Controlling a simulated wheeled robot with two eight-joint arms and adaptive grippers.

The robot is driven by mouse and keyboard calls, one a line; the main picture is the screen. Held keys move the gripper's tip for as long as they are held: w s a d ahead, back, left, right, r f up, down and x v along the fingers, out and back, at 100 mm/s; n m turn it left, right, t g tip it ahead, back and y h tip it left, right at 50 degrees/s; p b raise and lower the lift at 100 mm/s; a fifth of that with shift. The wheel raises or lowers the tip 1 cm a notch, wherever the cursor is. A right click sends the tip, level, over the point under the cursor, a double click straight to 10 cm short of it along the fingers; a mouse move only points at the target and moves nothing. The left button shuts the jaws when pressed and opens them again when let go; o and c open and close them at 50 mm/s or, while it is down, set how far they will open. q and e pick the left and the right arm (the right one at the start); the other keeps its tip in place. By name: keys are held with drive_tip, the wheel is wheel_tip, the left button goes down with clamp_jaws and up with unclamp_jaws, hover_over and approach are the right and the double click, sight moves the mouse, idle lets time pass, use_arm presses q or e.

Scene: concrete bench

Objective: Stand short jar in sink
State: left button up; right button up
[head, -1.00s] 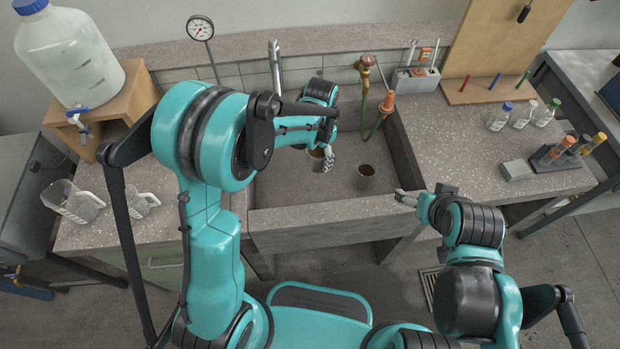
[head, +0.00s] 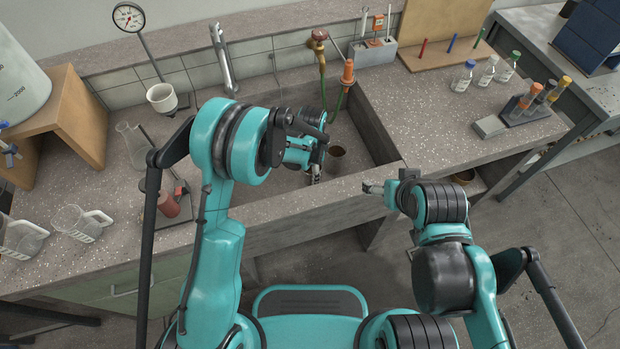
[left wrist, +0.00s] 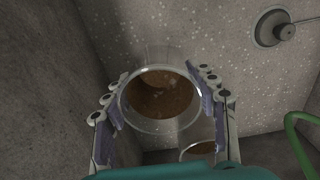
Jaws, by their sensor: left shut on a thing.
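My left gripper (head: 316,174) reaches down into the sink (head: 372,122). It is shut on a clear round jar (left wrist: 150,126) with brown contents, seen from above in the left wrist view between the two fingers (left wrist: 160,112). In the head view the held jar is hidden by my arm and gripper. A second jar (head: 335,153) with brown contents stands in the sink beside the gripper; part of its rim (left wrist: 198,148) shows in the left wrist view. I cannot tell whether the held jar touches the sink floor. My right gripper (head: 371,188) is near the sink's front wall, its fingers too small to judge.
A drain (left wrist: 272,27) is in the sink floor. A green hose (head: 323,85) and a tap (head: 222,60) are at the sink's back. Bottles (head: 463,77) and a tube rack (head: 525,110) stand right.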

use_arm(q)
wheel_tip(320, 180, down, 4)
drive_tip(key=shift+r+b, duration=0.1)
drive_tip(key=shift+b, duration=0.65)
drive_tip(key=o, duration=1.2)
drive_tip(key=shift+o, duration=0.2)
